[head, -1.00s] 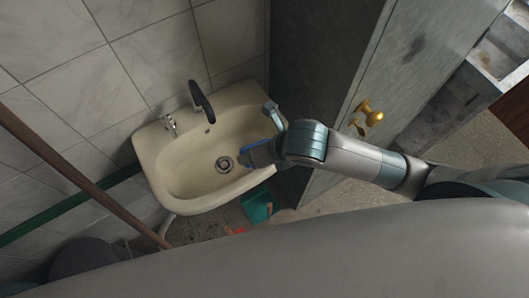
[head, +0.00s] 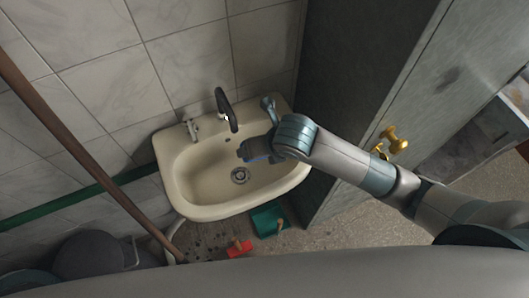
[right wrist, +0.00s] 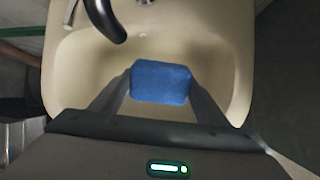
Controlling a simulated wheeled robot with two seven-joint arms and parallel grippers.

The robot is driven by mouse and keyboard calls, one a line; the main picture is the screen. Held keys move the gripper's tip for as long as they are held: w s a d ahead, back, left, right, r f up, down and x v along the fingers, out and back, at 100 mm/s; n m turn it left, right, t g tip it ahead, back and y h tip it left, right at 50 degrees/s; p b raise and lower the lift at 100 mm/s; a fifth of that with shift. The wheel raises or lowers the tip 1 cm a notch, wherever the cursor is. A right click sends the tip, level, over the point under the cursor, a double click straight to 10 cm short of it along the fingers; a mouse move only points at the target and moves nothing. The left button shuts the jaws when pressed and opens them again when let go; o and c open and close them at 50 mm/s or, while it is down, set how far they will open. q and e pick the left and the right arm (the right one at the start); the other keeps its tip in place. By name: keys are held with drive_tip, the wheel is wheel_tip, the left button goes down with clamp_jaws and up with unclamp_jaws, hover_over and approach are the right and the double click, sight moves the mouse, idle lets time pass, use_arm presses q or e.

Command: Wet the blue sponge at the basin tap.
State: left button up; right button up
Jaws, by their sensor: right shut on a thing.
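The cream basin (head: 195,185) is mounted on the tiled wall, with a dark curved tap (head: 224,105) at its back edge and a drain in its bowl. My right gripper (head: 249,150) reaches over the basin from the right. In the right wrist view the gripper (right wrist: 160,88) is shut on the blue sponge (right wrist: 160,80), held between the two fingers above the bowl. The tap (right wrist: 103,18) shows there ahead and left of the sponge. In the head view the sponge is mostly hidden by the gripper. No water stream is visible. My left gripper is not in view.
A small chrome fitting (head: 191,129) stands left of the tap. A brown pole (head: 75,140) crosses at left. A grey door with a brass knob (head: 396,141) is at right. A green dustpan (head: 268,221) and a red item (head: 239,248) lie on the floor below.

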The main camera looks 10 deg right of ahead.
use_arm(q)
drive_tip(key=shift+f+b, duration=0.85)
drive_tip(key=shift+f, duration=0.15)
use_arm(e)
drive_tip(key=shift+w+a+f, duration=0.2)
drive_tip(key=shift+w+a, duration=0.35)
drive_tip(key=shift+w, duration=0.25)
drive_tip(key=shift+w+a+f, duration=0.2)
drive_tip(key=shift+w+a, duration=0.3)
drive_tip(key=shift+w, duration=0.3)
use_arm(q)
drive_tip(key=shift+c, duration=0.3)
